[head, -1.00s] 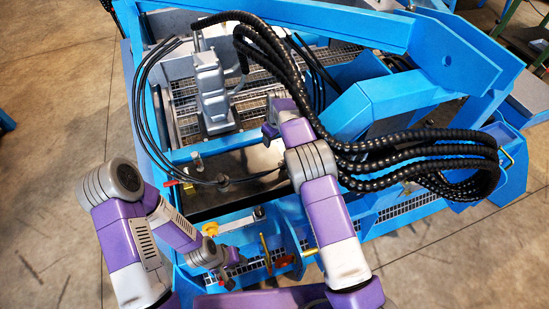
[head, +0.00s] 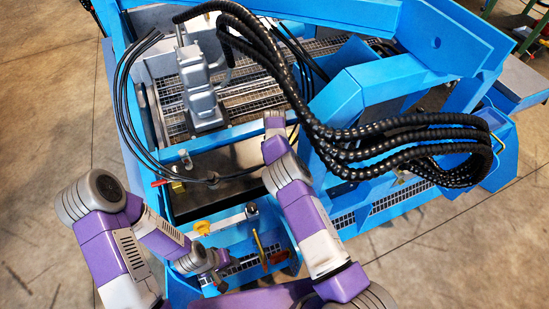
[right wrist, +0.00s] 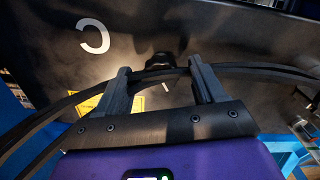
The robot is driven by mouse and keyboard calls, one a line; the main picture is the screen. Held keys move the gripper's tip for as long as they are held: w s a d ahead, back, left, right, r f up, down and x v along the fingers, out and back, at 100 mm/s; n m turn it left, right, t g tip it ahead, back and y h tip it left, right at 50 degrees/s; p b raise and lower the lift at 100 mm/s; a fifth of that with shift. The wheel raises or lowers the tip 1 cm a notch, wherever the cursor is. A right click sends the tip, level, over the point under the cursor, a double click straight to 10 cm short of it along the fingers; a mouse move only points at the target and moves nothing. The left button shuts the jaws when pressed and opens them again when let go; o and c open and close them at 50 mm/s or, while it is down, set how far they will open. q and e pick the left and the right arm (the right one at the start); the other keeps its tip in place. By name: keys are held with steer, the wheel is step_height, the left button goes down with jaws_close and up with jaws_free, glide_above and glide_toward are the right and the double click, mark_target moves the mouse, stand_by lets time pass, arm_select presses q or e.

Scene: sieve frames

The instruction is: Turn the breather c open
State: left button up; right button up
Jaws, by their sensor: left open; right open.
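In the right wrist view, a white letter C (right wrist: 95,38) is marked on a dark panel, left of my right gripper (right wrist: 160,70). A small dark knob-like part (right wrist: 160,60), possibly breather c, shows just beyond and between the fingertips; contact cannot be told. My right gripper is open, its fingers apart. In the head view its fingers are hidden by my right arm, which reaches over the machine. My left gripper (head: 218,278) is open and low at the machine's front side, away from the panel with the C.
A black hose (right wrist: 245,70) crosses at the right fingers. A yellow label (right wrist: 92,104) is on the dark panel. In the head view, thick black hoses (head: 400,140) arch beside my right arm over the blue frame (head: 425,40). A grey motor-like unit (head: 200,90) stands behind.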

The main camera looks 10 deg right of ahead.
steer(key=c, duration=1.1)
steer(key=shift+o, duration=0.2)
steer(key=shift+n, duration=0.3)
steer(key=shift+w+n, duration=0.1)
steer(key=shift+n, duration=2.6)
steer(key=o, duration=1.1)
steer(key=shift+c, duration=0.2)
